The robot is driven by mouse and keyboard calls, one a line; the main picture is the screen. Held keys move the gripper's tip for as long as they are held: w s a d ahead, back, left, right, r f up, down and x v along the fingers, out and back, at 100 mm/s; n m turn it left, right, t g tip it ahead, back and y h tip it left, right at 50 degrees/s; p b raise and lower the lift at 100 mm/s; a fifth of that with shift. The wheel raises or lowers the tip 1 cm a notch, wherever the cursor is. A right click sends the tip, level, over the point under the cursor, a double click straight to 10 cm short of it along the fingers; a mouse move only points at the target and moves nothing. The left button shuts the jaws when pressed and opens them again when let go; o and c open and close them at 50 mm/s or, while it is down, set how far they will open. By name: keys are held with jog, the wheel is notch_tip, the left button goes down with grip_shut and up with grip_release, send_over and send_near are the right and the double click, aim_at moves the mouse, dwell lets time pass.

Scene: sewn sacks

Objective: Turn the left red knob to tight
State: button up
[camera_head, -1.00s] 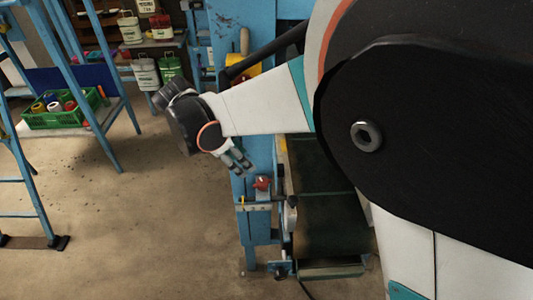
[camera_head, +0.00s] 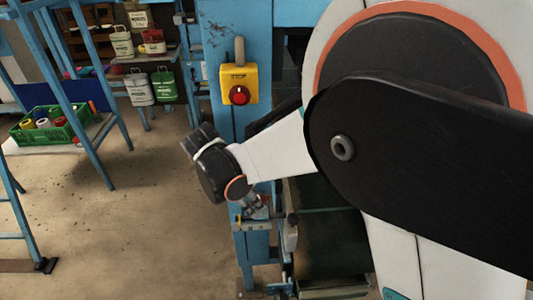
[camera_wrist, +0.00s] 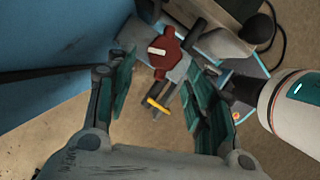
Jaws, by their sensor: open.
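A red knob (camera_wrist: 164,47) with a white pointer bar sits on a grey-blue bracket (camera_wrist: 217,56) in the wrist view. My gripper (camera_wrist: 160,80) is open, with one teal-padded finger to the left and one to the right. The knob appears just beyond the fingertips, roughly between them, with nothing visibly gripped. In the head view my gripper (camera_head: 258,210) is down at the bracket on the blue post (camera_head: 232,145) and hides the knob there. Whether a finger touches the knob I cannot tell.
A yellow box (camera_head: 229,72) with a red round control (camera_head: 239,95) is on the post above my gripper. A yellow-tipped lever (camera_wrist: 157,105) shows near the knob. A green crate (camera_head: 48,132) stands at left. The floor (camera_head: 120,225) between is clear.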

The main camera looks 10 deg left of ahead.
jog(key=shift+w+d+f, duration=0.1)
jog(key=shift+d+f, duration=0.05)
jog(key=shift+f, duration=0.25)
jog(key=c, duration=1)
jog(key=shift+c, duration=0.2)
jog(key=m, duration=0.2)
jog(key=w+m+g, duration=0.1)
jog(key=m, duration=0.1)
jog(key=shift+a+m+g+h+p, duration=0.2)
jog(key=shift+m+g+h+p, duration=0.1)
jog(key=shift+h+p, duration=0.1)
jog(key=o, duration=1)
jog(key=shift+o, duration=0.2)
